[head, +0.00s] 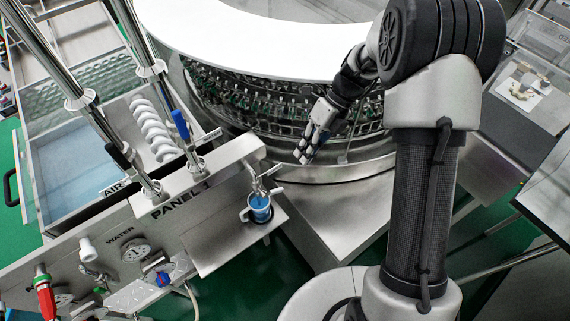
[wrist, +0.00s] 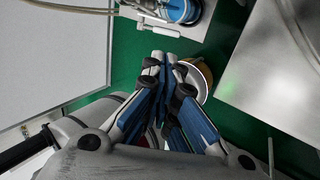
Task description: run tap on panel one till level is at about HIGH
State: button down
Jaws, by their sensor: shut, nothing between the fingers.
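Panel one (head: 182,203), a metal front lettered "PANEL 1", stands at the left in the head view. A small metal tap (head: 262,180) sits at its right end. A blue cup (head: 260,207) stands below the tap, and it also shows at the top of the wrist view (wrist: 180,10). Its level and any HIGH mark are too small to read. My gripper (head: 304,157) is to the right of the tap and apart from it, in front of the round washer. In the wrist view my gripper (wrist: 164,60) is shut and empty, with its fingertips below the cup.
The cup stands on a metal shelf (head: 213,255). The round washer (head: 300,120) fills the back. Gauges, a blue valve (head: 162,278) and a red-handled valve (head: 45,296) are at lower left. A yellowish bucket (wrist: 204,76) is beyond my fingers. Green floor shows between.

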aim_at(273, 192)
jog(key=b+x, duration=0.4)
jog(key=x, duration=0.9)
jog(key=shift+w+d+f+h, duration=0.35)
jog(key=shift+d+h, duration=0.05)
jog(key=shift+s+a+f+y, duration=0.1)
jog(key=shift+a+f+y, duration=0.05)
jog(key=shift+f+y, duration=0.55)
